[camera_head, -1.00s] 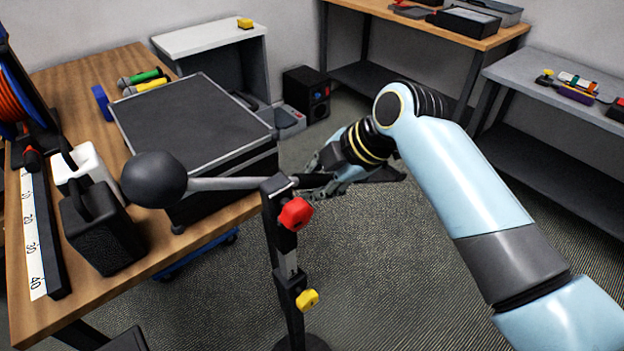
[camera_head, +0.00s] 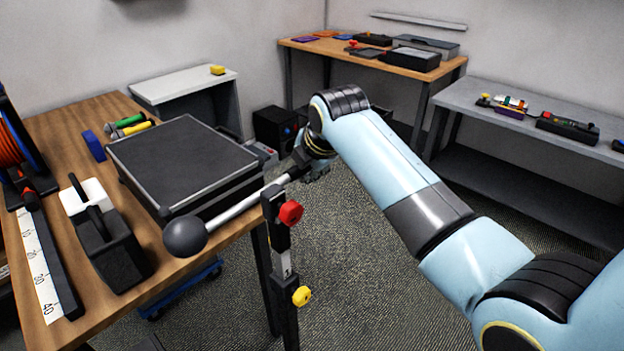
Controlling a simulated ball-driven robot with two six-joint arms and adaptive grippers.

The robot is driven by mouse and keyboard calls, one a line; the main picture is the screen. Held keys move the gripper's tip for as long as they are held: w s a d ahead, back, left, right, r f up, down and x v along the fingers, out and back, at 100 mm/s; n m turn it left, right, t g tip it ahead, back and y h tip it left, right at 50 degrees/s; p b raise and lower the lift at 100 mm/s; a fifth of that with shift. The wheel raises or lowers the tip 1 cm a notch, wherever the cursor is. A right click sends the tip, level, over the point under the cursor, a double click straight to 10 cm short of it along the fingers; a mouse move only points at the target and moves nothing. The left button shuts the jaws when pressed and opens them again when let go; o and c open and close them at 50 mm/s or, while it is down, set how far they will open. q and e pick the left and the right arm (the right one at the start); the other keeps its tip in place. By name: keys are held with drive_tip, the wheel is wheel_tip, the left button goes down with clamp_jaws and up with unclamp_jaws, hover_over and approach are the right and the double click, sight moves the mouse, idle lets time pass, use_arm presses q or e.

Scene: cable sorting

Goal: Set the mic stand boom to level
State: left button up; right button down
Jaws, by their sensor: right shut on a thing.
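The mic stand's dark upright post (camera_head: 287,325) stands in front of the wooden table's right edge, with a red knob (camera_head: 290,212) near its top and a yellow knob (camera_head: 302,296) lower down. Its silver boom (camera_head: 236,208) slants in the picture from a dark ball (camera_head: 185,237) at lower left up to a black end at upper right. My right gripper (camera_head: 312,170) is beyond the post, shut on the boom's black end; the wrist and arm partly hide its fingers. My left gripper is not in view.
The wooden table (camera_head: 205,272) holds a large black-topped case (camera_head: 185,160), a black box with a handle (camera_head: 108,245) and a numbered scale (camera_head: 38,265). A grey bench (camera_head: 470,103) stands at right. Carpet (camera_head: 370,265) lies open between.

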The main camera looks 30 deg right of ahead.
drive_tip(key=c, duration=1.4)
unclamp_jaws()
drive_tip(key=shift+s, duration=0.1)
drive_tip(key=shift+c, duration=0.2)
drive_tip(key=shift+o, duration=1.2)
drive_tip(key=shift+s, duration=0.1)
drive_tip(key=shift+o, duration=0.6)
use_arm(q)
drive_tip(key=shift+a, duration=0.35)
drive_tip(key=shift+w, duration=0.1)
use_arm(e)
drive_tip(key=shift+r, duration=0.3)
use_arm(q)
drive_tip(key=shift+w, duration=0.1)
use_arm(e)
drive_tip(key=v, duration=1.1)
drive_tip(key=shift+s, duration=0.2)
